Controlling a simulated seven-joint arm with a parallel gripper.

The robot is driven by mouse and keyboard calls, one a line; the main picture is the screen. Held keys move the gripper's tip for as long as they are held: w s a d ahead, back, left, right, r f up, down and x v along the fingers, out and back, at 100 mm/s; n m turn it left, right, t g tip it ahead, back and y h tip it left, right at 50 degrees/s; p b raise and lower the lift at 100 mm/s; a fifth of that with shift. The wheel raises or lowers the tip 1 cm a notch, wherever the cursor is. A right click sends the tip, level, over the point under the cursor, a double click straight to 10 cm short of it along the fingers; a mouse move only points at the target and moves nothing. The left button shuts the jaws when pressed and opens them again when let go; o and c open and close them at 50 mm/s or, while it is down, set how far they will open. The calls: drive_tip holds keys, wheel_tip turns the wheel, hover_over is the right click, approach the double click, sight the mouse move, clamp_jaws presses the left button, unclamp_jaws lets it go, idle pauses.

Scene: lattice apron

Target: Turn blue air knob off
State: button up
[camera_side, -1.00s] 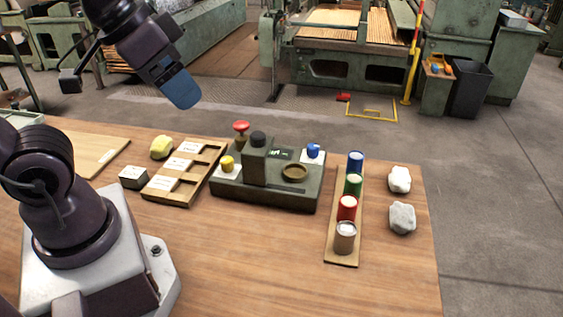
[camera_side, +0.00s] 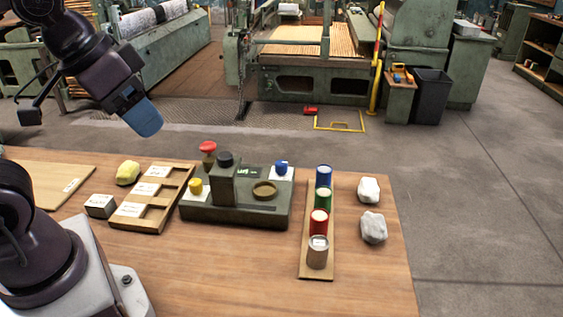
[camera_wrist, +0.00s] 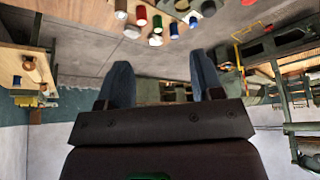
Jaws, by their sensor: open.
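The blue knob (camera_side: 281,167) sits on a white plate at the back right of a dark green control box (camera_side: 235,211) on the wooden table. The same box carries a red mushroom button (camera_side: 208,148), a yellow knob (camera_side: 195,186), a black knob and a round brass dish. My gripper (camera_side: 146,121) hangs in the air to the left of and above the box, well apart from the blue knob. In the wrist view my gripper (camera_wrist: 163,75) has its two blue fingers spread, with nothing between them. The blue knob's exact turn angle is too small to read.
A wooden strip (camera_side: 317,273) with several coloured cans stands right of the box. Two pale rocks (camera_side: 372,226) lie beyond it. A labelled wooden tray (camera_side: 148,222), a small block (camera_side: 100,206) and a yellow lump (camera_side: 128,173) are on the left. The front middle of the table is clear.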

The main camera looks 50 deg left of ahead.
drive_tip(key=w+d+f+n+t+h, duration=0.15)
drive_tip(key=w+f+n, duration=0.25)
drive_tip(key=w+n, duration=0.75)
drive_tip(key=w+f+n+t+h, duration=0.25)
drive_tip(key=w+n, duration=0.45)
drive_tip(key=w, duration=0.9)
drive_tip(key=n+g+y, duration=0.6)
drive_tip(key=n+y, duration=0.1)
drive_tip(key=n, duration=1.8)
approach(281, 163)
drive_tip(key=shift+m, duration=0.25)
drive_tip(key=x, duration=0.9)
drive_tip(key=shift+w+a+f, duration=0.15)
drive_tip(key=shift+f, duration=0.2)
